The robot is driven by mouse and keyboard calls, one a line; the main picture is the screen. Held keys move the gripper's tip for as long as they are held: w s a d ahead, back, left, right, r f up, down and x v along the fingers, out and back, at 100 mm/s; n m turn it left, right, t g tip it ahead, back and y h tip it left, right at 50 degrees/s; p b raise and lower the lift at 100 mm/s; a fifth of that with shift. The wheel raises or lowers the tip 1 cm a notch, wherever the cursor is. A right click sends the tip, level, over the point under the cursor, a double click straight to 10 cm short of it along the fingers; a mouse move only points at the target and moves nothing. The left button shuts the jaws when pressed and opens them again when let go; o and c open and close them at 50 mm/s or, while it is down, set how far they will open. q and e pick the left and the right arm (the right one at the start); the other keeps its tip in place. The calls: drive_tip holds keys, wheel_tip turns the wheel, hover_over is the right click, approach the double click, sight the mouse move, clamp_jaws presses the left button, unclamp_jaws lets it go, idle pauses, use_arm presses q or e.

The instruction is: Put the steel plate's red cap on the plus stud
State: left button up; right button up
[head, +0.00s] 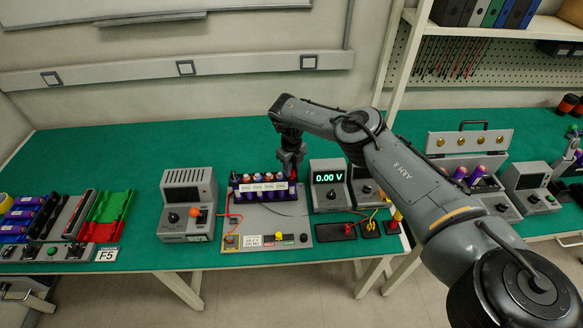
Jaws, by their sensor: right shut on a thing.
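The light grey plate (262,221) lies on the green bench and carries a rack of several purple cells (262,184) with white labels. Along its front edge are a small red part (229,240), a yellow part (279,236) and a dark part (303,238). I cannot tell which of these is a cap. The plus stud cannot be made out at this size. My left gripper is out of view.
A grey meter box (187,204) stands left of the plate, and a meter reading 0.00 V (329,186) stands close on the right. Red and green trays (110,212) lie far left. An open case (470,142) stands at right. Bench is clear behind the rack.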

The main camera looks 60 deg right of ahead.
drive_tip(key=shift+f, duration=0.25)
drive_tip(key=o, duration=0.9)
drive_tip(key=shift+r+p, duration=0.7)
drive_tip(key=shift+r, duration=0.1)
wheel_tip(320, 180, up, 4)
drive_tip(key=p, duration=0.4)
drive_tip(key=shift+r, duration=0.2)
